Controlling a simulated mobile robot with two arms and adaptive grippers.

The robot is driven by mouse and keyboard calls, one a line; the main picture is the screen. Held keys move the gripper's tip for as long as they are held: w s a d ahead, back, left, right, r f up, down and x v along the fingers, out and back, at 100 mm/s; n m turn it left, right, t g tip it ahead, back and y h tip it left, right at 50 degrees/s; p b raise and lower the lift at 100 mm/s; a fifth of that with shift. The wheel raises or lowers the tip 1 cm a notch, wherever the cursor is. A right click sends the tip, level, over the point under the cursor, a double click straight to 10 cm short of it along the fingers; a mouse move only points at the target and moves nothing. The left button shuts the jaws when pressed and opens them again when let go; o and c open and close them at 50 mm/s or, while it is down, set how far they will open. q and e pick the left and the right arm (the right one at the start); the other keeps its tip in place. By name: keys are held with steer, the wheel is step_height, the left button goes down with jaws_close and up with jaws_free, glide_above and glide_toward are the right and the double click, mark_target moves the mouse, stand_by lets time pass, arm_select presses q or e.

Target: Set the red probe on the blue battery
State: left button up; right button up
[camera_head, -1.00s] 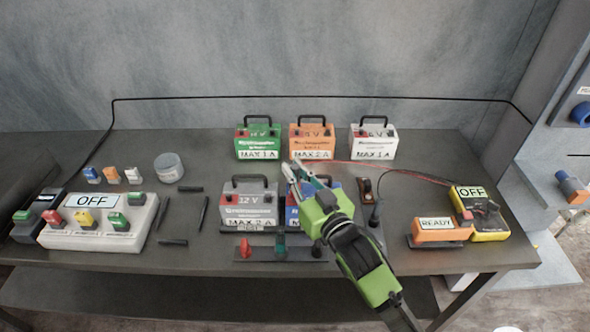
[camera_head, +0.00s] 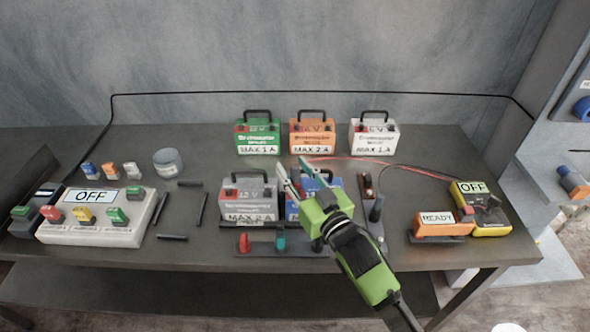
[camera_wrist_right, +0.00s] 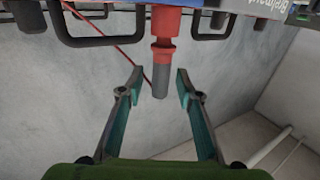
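The blue battery (camera_head: 292,212) stands in the front row, partly hidden behind my right gripper. Its blue face also shows upside down at the top of the right wrist view (camera_wrist_right: 215,12). The red probe (camera_wrist_right: 163,52), with a grey end, stands out from the battery's top side in the wrist view; its exact contact with the terminal is hard to see. My right gripper (camera_head: 301,172) is over the blue battery. In the wrist view its fingers (camera_wrist_right: 157,80) are apart, one on each side of the probe, with gaps visible. My left gripper is not in view.
A grey 12 V battery (camera_head: 249,203) stands just left. Green (camera_head: 257,137), orange (camera_head: 312,137) and white (camera_head: 374,137) batteries stand behind. A probe stand (camera_head: 370,222), a READY box (camera_head: 440,226) and a yellow meter (camera_head: 482,215) are at right. A red lead crosses behind the gripper.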

steer(key=shift+s+d, duration=0.15)
steer(key=shift+s, duration=0.05)
steer(key=v, duration=1.1)
steer(key=shift+s, duration=0.3)
steer(key=shift+d, duration=0.15)
